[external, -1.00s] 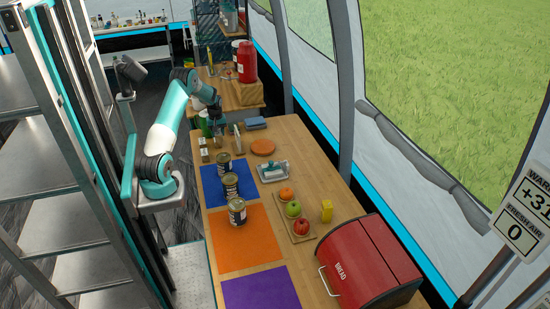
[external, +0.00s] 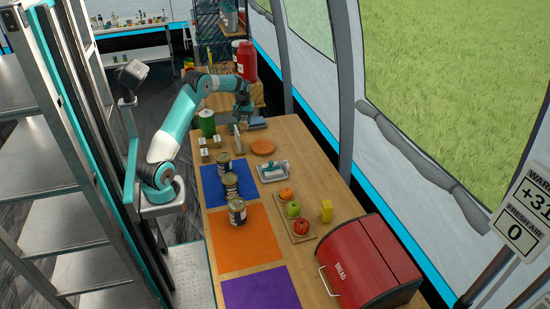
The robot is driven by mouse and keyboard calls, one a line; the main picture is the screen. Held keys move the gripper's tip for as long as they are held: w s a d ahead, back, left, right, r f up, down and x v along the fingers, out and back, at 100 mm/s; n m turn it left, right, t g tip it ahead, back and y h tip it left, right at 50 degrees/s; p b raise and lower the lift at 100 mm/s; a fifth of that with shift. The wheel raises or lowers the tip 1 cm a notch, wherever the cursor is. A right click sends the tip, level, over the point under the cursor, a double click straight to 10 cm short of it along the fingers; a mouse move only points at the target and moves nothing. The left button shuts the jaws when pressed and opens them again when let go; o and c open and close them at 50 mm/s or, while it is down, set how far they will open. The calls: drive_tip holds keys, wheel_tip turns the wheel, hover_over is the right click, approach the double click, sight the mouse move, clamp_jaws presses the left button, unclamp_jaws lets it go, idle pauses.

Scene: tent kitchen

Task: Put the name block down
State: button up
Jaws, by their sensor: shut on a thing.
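My gripper (external: 243,106) is above the far end of the wooden table, close to the blue cloth-like stack. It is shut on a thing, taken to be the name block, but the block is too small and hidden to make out. Several small blocks with pale faces (external: 204,156) stand on the table's left side, near the green can (external: 207,123). They look like name blocks, but I cannot read any lettering.
A grey upright item (external: 237,140) stands below my gripper. The blue stack (external: 256,123) and orange disc (external: 263,147) are to its right. Cans stand on the blue mat (external: 211,187) and the orange mat (external: 260,239); the purple mat (external: 262,291) is bare. A red bread bin (external: 368,262) fills the near right.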

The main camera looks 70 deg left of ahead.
drive_tip(key=w+d+m+b, duration=0.2)
drive_tip(key=w+d+m, duration=0.3)
drive_tip(key=w+d, duration=0.65)
drive_tip(key=m+b, duration=0.5)
drive_tip(key=m, duration=0.4)
hover_over(316, 202)
wheel_tip(316, 202, down, 15)
drive_tip(key=shift+s+r, duration=0.1)
drive_tip(key=shift+r, duration=0.1)
drive_tip(key=shift+f, duration=2.55)
drive_tip(key=shift+f, duration=0.1)
drive_tip(key=o, duration=0.8)
drive_tip(key=shift+o, duration=0.7)
